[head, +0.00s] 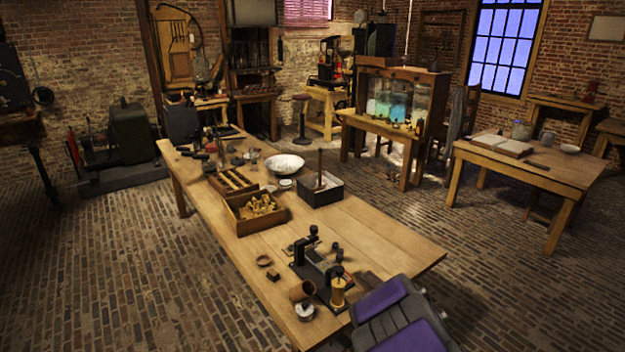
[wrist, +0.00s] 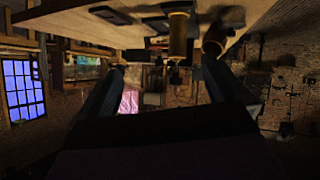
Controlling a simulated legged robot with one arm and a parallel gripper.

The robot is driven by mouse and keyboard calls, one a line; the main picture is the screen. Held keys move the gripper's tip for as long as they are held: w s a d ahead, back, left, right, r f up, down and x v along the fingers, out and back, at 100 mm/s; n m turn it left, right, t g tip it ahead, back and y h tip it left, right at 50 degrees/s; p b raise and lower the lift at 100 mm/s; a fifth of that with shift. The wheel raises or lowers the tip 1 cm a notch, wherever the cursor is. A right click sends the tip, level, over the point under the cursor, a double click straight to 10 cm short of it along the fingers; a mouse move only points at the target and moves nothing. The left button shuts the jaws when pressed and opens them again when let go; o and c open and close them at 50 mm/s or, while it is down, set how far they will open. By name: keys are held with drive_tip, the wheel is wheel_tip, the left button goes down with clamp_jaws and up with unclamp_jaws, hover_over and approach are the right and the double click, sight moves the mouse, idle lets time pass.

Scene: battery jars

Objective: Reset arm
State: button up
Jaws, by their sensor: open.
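My gripper (wrist: 160,76) shows in the wrist view as two dark fingers spread well apart, with nothing between them. The wrist picture is upside down, with the wooden table (wrist: 75,27) across its top. My purple and grey arm is at the lower right of the head view, beside the near end of the same table (head: 385,240). The fingertips are not clear in the head view. Battery jars (head: 396,103) with pale and blue-green liquid stand in a wooden case at the back, far from my gripper.
A black apparatus with a brass cylinder (head: 338,292) stands near my arm; the cylinder also shows in the wrist view (wrist: 179,30). A wooden box of brass parts (head: 240,226), a dark box (head: 306,196) and a white bowl (head: 284,164) stand farther along. Brick floor (head: 120,270) is open at left.

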drive_tip(key=s+d+r+m+g+h, duration=0.1)
drive_tip(key=s+d+r+m+h, duration=0.3)
drive_tip(key=d+r, duration=0.55)
drive_tip(key=s+d+r+m+g+h, duration=0.1)
drive_tip(key=s+d+r+g+h, duration=0.25)
drive_tip(key=s, duration=0.25)
drive_tip(key=s+a+r+g+y, duration=0.1)
drive_tip(key=s+a, duration=0.4)
drive_tip(key=s, duration=0.7)
drive_tip(key=s+a+r+g+y, duration=0.2)
drive_tip(key=s+a+r+g, duration=0.2)
drive_tip(key=s, duration=0.7)
drive_tip(key=s+a+r+g+y, duration=0.1)
drive_tip(key=s+a+r+g, duration=0.1)
drive_tip(key=s+a, duration=0.6)
drive_tip(key=s+g, duration=0.1)
drive_tip(key=s, duration=0.3)
drive_tip(key=shift+s+r+m+g, duration=0.25)
drive_tip(key=shift+s+m+g, duration=0.05)
drive_tip(key=shift+m+g, duration=0.1)
drive_tip(key=shift+d+y, duration=0.25)
drive_tip(key=shift+d, duration=0.05)
drive_tip(key=shift+a, duration=0.1)
